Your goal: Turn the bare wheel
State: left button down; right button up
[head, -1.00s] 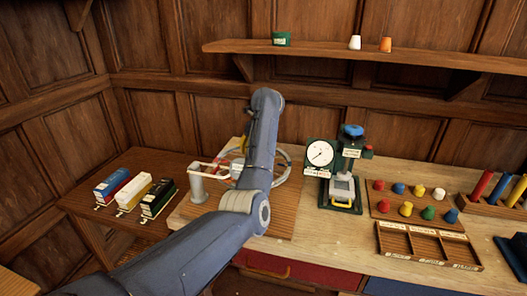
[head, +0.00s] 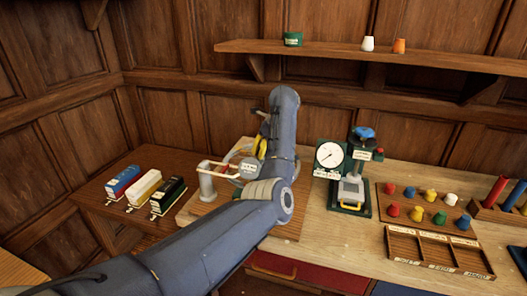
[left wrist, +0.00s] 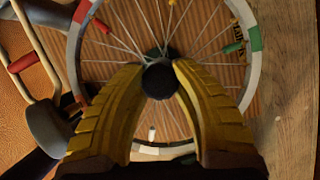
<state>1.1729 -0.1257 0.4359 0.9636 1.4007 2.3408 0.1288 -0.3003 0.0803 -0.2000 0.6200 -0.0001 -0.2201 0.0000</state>
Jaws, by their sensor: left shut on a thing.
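The spoked wheel lies flat below my left gripper; in the left wrist view its pale rim (left wrist: 253,78) has red, green and white bands. Small red, yellow and green pieces sit on some spokes. My left gripper (left wrist: 160,72) has its yellow fingers closed on the dark round hub knob (left wrist: 160,82) at the wheel's middle. In the head view my left arm hides most of the wheel, and only a bit of my gripper's yellow (head: 263,140) shows. My right gripper is in neither view.
A grey post (head: 207,182) with pale rods stands left of the wheel. Blue, white and black blocks (head: 144,188) are on the side table. A dial gauge stand (head: 329,156) is to the right, then coloured pegs and a wooden tray (head: 440,248). A shelf runs above.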

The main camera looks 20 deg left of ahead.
pick_arm(q)
jog(key=shift+a+r, duration=0.15)
jog(key=shift+a, duration=0.15)
jog(key=c, duration=1.2)
grip_release()
jog(key=o, duration=0.3)
jog(key=shift+d, duration=0.1)
jog(key=shift+d, duration=0.1)
jog(key=v, duration=1.1)
jog(key=shift+r, duration=0.3)
jog(key=shift+d, duration=0.15)
